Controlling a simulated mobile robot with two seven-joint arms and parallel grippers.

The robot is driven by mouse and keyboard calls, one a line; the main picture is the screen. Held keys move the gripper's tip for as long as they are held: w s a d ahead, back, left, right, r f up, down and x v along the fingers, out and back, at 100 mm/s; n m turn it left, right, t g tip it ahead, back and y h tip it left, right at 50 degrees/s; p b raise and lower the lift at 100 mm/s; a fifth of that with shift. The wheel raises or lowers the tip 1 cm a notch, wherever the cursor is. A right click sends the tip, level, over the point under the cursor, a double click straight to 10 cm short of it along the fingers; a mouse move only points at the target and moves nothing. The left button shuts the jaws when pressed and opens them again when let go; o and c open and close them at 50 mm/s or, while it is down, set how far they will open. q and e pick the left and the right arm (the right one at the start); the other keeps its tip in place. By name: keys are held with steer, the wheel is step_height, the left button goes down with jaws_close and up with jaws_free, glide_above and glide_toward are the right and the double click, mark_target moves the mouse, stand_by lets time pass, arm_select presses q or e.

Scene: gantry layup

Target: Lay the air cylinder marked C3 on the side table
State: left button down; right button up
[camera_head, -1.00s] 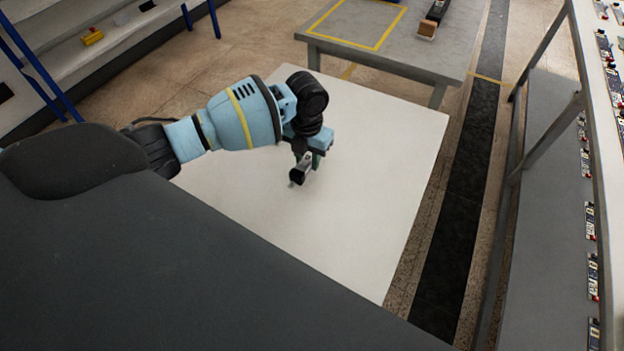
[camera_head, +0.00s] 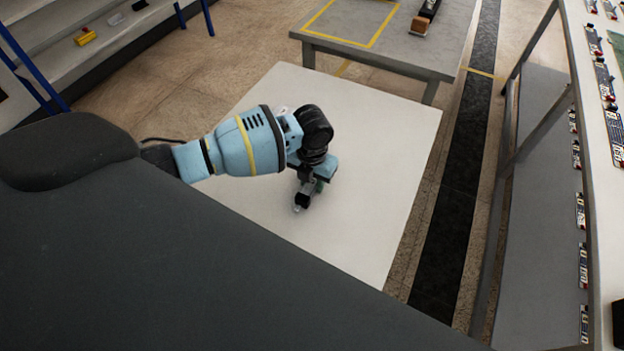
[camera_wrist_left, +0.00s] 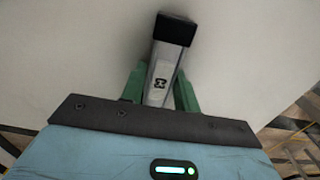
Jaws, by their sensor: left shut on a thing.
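My left gripper (camera_head: 312,186) is shut on the air cylinder (camera_head: 303,201), over the white table top (camera_head: 365,130). In the left wrist view the green fingers (camera_wrist_left: 160,92) of the gripper sit on both sides of the cylinder (camera_wrist_left: 163,66). The cylinder is a silver bar with a black end cap and a dark mark; a 3 can be made out, the rest is partly hidden. The cylinder looks close to the white surface, but I cannot tell if it touches. Its near end is hidden by the gripper. My right gripper is not in view.
A shelf at right (camera_head: 590,100) holds several small boards. A blue-posted rack is at upper left.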

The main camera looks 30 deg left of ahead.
arm_select(q)
steer(key=shift+r, duration=0.1)
steer(key=c, duration=1)
jaws_free()
steer(key=shift+c, duration=0.2)
step_height(320, 180, up, 12)
steer(key=p, duration=0.1)
